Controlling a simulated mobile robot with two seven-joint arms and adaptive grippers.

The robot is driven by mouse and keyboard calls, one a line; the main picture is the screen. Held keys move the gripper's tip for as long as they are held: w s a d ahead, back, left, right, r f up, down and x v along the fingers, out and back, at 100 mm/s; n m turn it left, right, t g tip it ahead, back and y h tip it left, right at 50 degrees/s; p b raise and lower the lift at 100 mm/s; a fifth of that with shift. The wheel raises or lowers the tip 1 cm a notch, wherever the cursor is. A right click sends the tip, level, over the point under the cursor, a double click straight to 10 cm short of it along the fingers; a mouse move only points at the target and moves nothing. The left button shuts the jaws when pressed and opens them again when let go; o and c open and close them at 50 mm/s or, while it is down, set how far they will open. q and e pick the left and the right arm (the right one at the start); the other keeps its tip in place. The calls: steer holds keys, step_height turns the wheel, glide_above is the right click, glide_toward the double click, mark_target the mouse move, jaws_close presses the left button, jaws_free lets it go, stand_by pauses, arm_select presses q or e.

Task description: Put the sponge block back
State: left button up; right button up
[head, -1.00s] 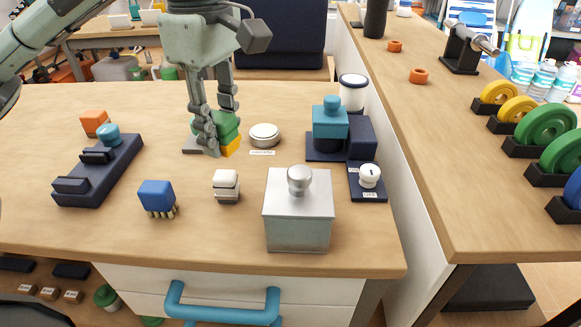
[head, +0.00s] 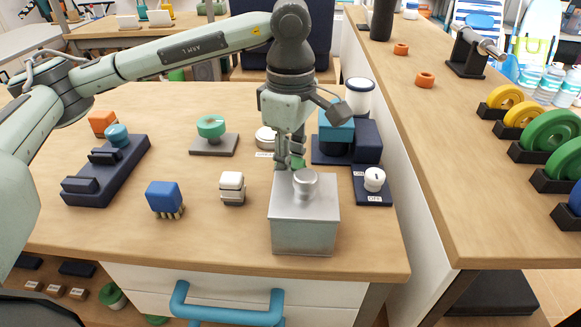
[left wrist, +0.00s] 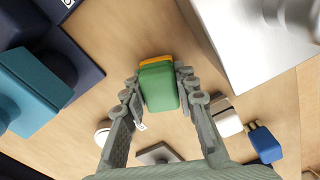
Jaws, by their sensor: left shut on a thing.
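The sponge block is green with a yellow-orange layer. It is clearest in the left wrist view (left wrist: 158,88), between the two fingers of my left gripper (left wrist: 160,83), which is shut on it. In the head view my left gripper (head: 290,163) is just behind the silver lidded box (head: 304,225), and only a green bit of the sponge block (head: 298,162) shows. The fingers and the box's knob hide the rest. The wrist view shows wooden tabletop beneath the block. My right gripper is not in view.
A grey plate with a green round piece (head: 213,143) stands left of the gripper. A teal-topped device (head: 336,136) and a switch (head: 374,180) stand right. A white block (head: 232,188) and a blue brush (head: 164,198) are front left.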

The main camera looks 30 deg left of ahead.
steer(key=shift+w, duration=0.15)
arm_select(q)
steer(key=shift+f, duration=0.1)
steer(key=o, duration=0.9)
steer(key=shift+o, duration=1.1)
step_height(320, 180, up, 11)
steer(key=shift+f, duration=0.15)
steer(key=shift+r+p, duration=0.3)
steer(key=shift+r, duration=0.5)
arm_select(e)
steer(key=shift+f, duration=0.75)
